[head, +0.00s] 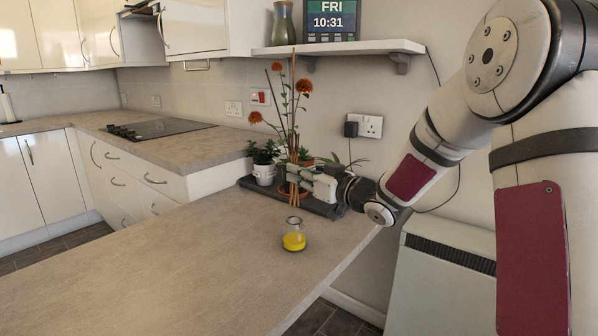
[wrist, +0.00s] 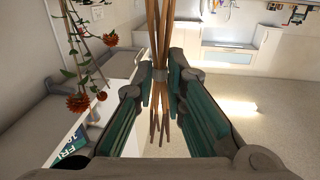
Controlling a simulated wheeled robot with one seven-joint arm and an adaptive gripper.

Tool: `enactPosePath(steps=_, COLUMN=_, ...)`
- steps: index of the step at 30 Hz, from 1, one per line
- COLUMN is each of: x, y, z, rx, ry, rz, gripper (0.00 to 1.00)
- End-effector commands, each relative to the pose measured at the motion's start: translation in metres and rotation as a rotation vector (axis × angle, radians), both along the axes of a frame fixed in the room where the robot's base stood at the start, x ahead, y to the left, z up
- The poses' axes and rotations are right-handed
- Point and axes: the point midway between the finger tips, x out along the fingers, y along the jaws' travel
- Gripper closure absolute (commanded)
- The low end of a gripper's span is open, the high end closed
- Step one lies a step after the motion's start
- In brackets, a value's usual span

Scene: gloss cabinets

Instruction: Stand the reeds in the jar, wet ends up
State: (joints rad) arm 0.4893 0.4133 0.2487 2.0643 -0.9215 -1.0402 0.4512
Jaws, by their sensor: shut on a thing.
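My gripper (head: 312,180) is shut on a bundle of thin brown reeds (wrist: 157,32). It holds them near a grey band around the bundle, and the reeds stick out on both sides of the fingers (wrist: 160,88). In the head view the bundle stands roughly upright beside the potted plants. I cannot tell which reed ends are wet. A small clear glass jar (head: 293,235) with yellow liquid in it stands upright on the counter, in front of and below my gripper. The jar is not clearly visible in the wrist view.
A dark tray (head: 322,208) with potted plants lies at the counter's back edge, close to my gripper. Tall orange flowers (head: 303,86) rise behind it. A wall shelf (head: 345,47) holds a clock display (head: 330,21) and a vase. The counter (head: 170,250) left of the jar is clear.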

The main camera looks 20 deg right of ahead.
Motion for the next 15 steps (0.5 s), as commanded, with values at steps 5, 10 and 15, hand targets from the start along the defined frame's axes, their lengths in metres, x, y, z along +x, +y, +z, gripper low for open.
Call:
enactPosePath(steps=5, x=0.0, y=0.0, z=-0.015, rx=0.0, ry=0.001, rz=0.0, gripper=1.0)
enactPosePath(steps=10, x=0.0, y=0.0, z=-0.028, rx=-0.001, ry=0.0, rz=0.0, gripper=1.0)
enactPosePath(steps=15, x=0.0, y=0.0, z=-0.04, rx=0.0, ry=0.001, rz=0.0, gripper=1.0)
